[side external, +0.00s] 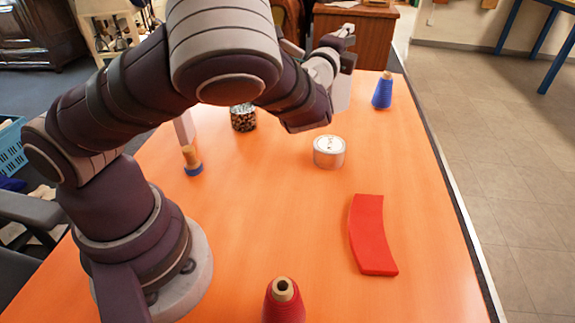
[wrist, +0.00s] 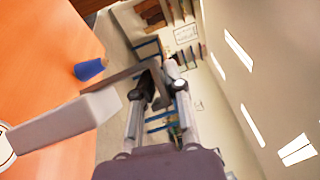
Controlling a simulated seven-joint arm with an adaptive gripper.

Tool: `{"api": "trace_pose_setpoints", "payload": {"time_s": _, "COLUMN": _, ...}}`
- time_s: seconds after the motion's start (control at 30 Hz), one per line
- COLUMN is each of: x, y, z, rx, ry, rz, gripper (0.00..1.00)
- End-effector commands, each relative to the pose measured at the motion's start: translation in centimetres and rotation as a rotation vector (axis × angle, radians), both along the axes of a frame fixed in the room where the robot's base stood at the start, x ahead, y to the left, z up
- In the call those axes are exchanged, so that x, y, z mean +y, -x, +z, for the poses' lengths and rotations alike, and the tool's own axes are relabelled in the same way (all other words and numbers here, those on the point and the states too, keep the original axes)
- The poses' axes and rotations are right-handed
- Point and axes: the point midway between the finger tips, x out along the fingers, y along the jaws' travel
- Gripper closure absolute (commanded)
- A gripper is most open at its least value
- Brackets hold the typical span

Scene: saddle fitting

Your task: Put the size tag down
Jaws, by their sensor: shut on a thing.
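In the wrist view the tag runs from between the fingers toward the lower left, with a bend near the fingers. The fingertips are small and partly hidden there.
A blue cone (side external: 382,90) stands right of the tag. A white round tin (side external: 329,152) and a dark patterned can (side external: 243,117) stand nearer. A red curved piece (side external: 373,233) and a red cone (side external: 284,303) are in front. The table's middle is clear.

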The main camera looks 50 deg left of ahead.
Motion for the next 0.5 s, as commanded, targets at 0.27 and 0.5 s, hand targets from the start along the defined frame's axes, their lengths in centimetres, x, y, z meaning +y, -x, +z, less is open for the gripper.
{"api": "trace_pose_setpoints", "payload": {"time_s": 0.27, "x": -0.2, "y": -0.1, "z": -3.0, "rx": -0.005, "ry": -0.044, "rz": -0.017, "gripper": 1.00}}
{"api": "trace_pose_setpoints", "payload": {"time_s": 0.5, "x": -0.1, "y": -0.1, "z": -7.1, "rx": -0.005, "ry": -0.042, "rz": -0.016, "gripper": 1.00}}
